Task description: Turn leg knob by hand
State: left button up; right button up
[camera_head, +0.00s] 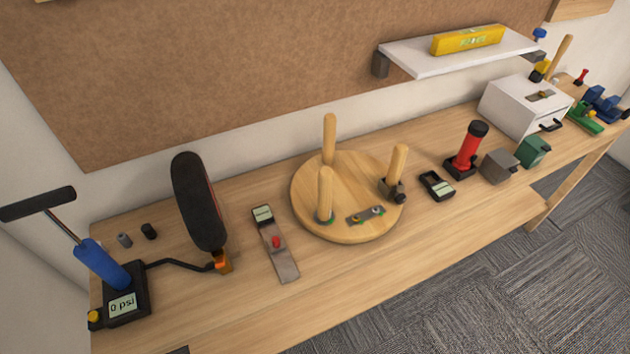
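A round wooden disc (340,232) lies flat on the workbench with three wooden legs standing up from it: a back leg (329,138), a front left leg (325,192) and a right leg (397,165). A dark block with a knob-like part (398,194) sits at the foot of the right leg. The front left leg has a green ring at its foot. A small metal plate (366,215) with round fittings lies on the disc between these two legs. Neither of my grippers shows clearly in the head view.
A pump (103,264) with a "0 psi" display and an upright black wheel (198,203) stand at the left. A metal strip tool (276,249) lies left of the disc. A red cylinder (468,147) and small blocks (499,165) stand right. A white shelf (455,56) overhangs behind.

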aim_at(400, 199)
jog(key=l+u, duration=0.9)
jog(key=l, duration=0.2)
jog(key=k+l+u, duration=0.1)
jog(key=l+u, duration=0.35)
jog(key=k+l+u, duration=0.25)
jog(key=l+u, duration=0.2)
jog(key=l, duration=0.15)
